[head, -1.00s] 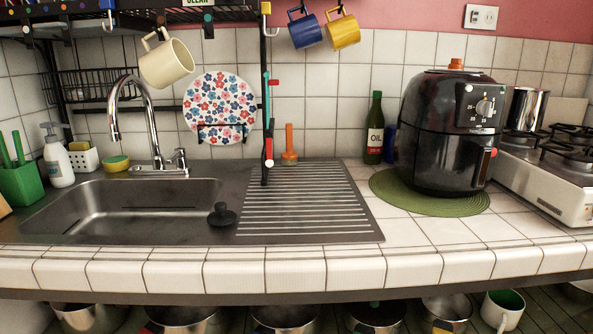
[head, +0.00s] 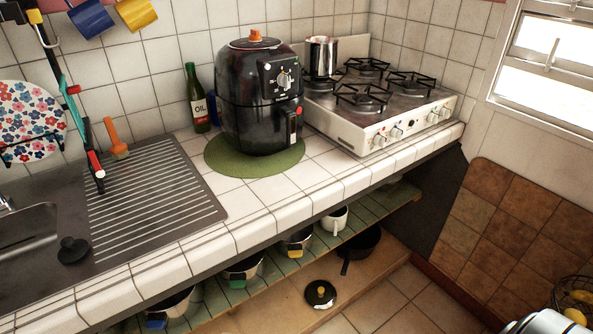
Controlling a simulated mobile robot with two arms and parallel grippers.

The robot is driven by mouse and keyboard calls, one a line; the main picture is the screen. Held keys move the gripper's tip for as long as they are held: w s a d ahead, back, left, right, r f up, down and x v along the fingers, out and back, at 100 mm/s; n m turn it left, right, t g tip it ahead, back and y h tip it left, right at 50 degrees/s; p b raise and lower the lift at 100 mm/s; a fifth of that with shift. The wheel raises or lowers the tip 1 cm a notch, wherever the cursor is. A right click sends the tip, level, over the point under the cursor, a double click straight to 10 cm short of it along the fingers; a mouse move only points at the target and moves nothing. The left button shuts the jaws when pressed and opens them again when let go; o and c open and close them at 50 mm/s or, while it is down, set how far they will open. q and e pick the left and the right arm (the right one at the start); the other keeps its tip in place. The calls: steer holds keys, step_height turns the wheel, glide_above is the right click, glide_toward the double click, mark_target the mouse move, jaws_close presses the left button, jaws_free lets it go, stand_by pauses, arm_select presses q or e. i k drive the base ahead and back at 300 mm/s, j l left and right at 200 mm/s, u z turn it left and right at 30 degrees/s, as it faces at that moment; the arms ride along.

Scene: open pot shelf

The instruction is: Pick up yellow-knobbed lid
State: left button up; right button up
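A dark round lid with a yellow knob (head: 320,294) lies on the lower wooden shelf under the counter, near its front edge. It lies flat with the knob up. Neither of my grippers can be made out in the head view, so nothing is seen touching the lid.
The counter edge (head: 290,212) overhangs. Tiled floor (head: 410,305) is clear in front. A fruit basket (head: 573,291) is at right.

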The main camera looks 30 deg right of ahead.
mark_target(321, 294)
steer(key=z, duration=1.2)
